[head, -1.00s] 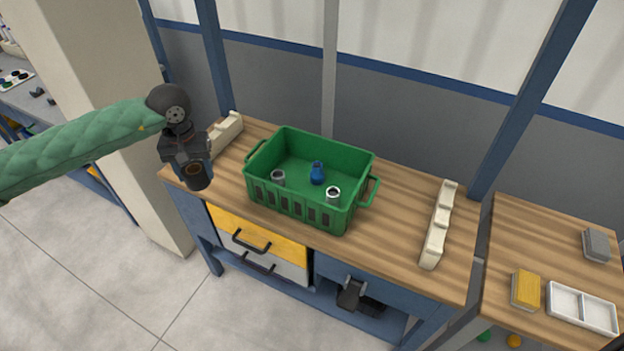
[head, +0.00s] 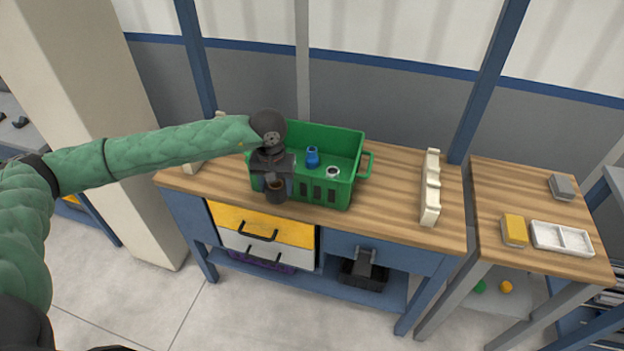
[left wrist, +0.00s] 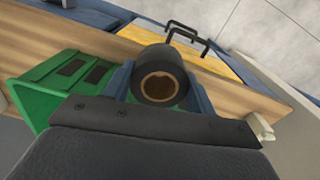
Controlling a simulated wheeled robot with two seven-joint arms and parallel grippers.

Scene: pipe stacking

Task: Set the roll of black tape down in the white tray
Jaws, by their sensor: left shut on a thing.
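The roll of black tape (left wrist: 160,77) is held between the blue-grey fingers of my left gripper (left wrist: 157,88), with its brown core facing the left wrist camera. In the head view the tape (head: 276,191) hangs from my left gripper (head: 274,183), in front of the near left part of the green crate. The gripper is shut on it. The white tray (head: 561,238), with two compartments, lies on the small wooden table at the right, far from the gripper. No contents show in it. My right gripper is not in view.
The green crate (head: 345,192) on the workbench holds a blue part (head: 312,157) and a grey fitting (head: 333,172). A cream rack (head: 431,188) stands at the bench's right. A yellow block (head: 515,230) is next to the tray; a grey block (head: 562,187) lies behind. A gap separates the tables.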

